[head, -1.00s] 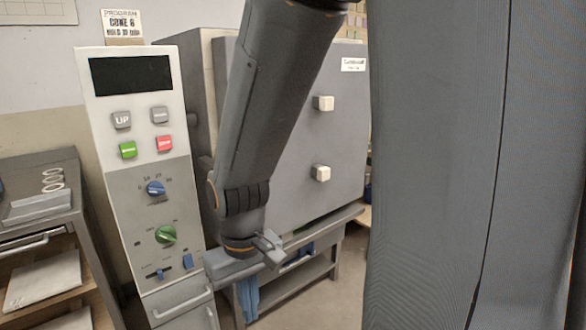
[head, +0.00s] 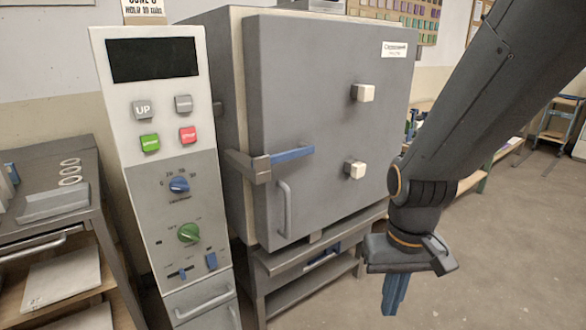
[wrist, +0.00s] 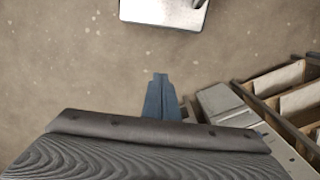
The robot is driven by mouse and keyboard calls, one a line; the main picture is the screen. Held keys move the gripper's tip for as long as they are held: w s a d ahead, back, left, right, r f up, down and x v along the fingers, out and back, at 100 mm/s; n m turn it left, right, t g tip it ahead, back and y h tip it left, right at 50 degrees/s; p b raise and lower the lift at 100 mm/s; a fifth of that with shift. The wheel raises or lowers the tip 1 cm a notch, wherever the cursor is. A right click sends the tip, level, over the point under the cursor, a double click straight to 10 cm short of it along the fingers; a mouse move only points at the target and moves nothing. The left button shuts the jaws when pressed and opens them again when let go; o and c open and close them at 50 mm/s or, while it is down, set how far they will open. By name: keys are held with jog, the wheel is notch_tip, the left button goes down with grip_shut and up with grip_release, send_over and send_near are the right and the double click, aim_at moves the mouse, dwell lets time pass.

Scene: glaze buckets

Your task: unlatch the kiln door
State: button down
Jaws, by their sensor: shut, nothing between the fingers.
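The grey kiln door (head: 325,120) appears shut on the kiln body. A latch with a blue lever (head: 292,155) sits at its left edge, the lever lying roughly level across the door. A grey pull handle (head: 285,208) is below the latch. My gripper (head: 394,296) points down over the floor, to the right of and lower than the latch, well apart from it. Its blue fingers are shut and empty. They also show together in the wrist view (wrist: 160,98), above bare floor. The kiln is not recognisable in the wrist view.
A control panel (head: 180,140) with buttons and knobs stands left of the kiln. Two pale plugs (head: 363,93) stick out of the door. A shelf unit (head: 40,240) is at far left. The floor (head: 500,260) at right is open.

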jog(key=w+a+r+m+t+y+p, duration=0.1)
jog(key=w+a+r+m+y+p, duration=0.15)
jog(key=a+m+y, duration=0.4)
jog(key=w+a+r+m+y+p, duration=0.25)
jog(key=a+m, duration=0.55)
jog(key=a, duration=0.4)
jog(key=w+d+r+m+t+p, duration=0.1)
jog(key=w+m+t, duration=0.4)
jog(key=w, duration=0.5)
jog(key=w+d+r+m+t+h+p, duration=0.1)
jog(key=w+d+r+m+t, duration=0.2)
jog(key=w+m, duration=0.6)
notch_tip(320, 180, up, 2)
jog(key=t, duration=0.2)
jog(key=shift+w+r+m+t, duration=0.2)
jog(key=shift+w+m+t, duration=0.15)
jog(key=shift+t, duration=0.05)
jog(key=shift+w, duration=0.1)
